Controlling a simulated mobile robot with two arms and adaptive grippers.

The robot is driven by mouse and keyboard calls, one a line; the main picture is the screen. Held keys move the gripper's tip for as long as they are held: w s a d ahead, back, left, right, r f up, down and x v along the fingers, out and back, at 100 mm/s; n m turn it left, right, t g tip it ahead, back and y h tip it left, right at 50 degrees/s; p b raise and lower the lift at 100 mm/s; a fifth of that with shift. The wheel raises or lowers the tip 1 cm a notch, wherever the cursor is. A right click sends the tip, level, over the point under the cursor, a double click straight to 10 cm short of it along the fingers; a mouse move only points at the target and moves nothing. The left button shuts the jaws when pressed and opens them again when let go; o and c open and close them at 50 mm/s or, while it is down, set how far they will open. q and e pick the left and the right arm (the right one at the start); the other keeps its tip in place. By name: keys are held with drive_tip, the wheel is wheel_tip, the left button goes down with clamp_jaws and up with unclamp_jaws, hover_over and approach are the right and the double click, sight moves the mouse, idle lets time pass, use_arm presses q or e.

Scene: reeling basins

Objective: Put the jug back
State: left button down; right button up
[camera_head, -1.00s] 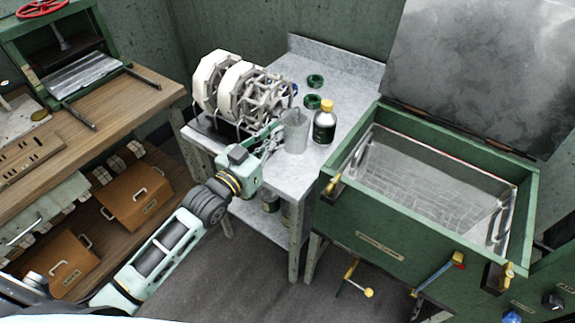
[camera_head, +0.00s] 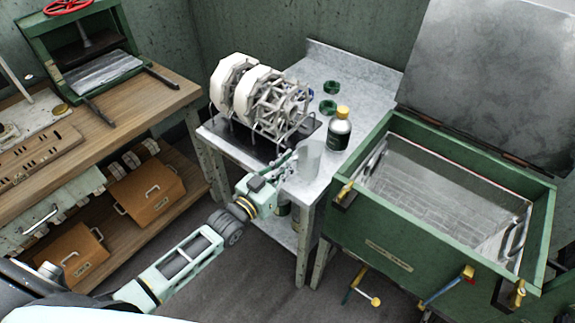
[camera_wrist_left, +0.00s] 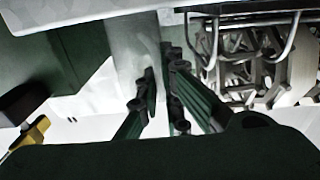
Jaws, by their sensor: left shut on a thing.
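The jug (camera_head: 309,158) is a pale, translucent grey vessel. In the head view it shows upright at the front edge of the metal side table (camera_head: 362,75); I cannot tell whether its base touches the top. My left gripper (camera_head: 290,164) comes from the left and is shut on the jug's near left side. In the left wrist view the jug (camera_wrist_left: 135,45) stands as a pale column beside the gripper's fingers (camera_wrist_left: 165,88). The fingers hide part of it. My right gripper is not in view.
A white reel machine (camera_head: 262,98) is to the left. Two green rings (camera_head: 329,106) lie behind. An open green basin (camera_head: 440,185) with a raised lid (camera_head: 490,75) is at the right.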

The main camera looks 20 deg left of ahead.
use_arm(q)
drive_tip(key=c, duration=1.9)
unclamp_jaws()
drive_tip(key=shift+f, duration=0.1)
drive_tip(key=shift+c, duration=0.2)
drive_tip(key=b+v, duration=0.1)
drive_tip(key=v, duration=1.1)
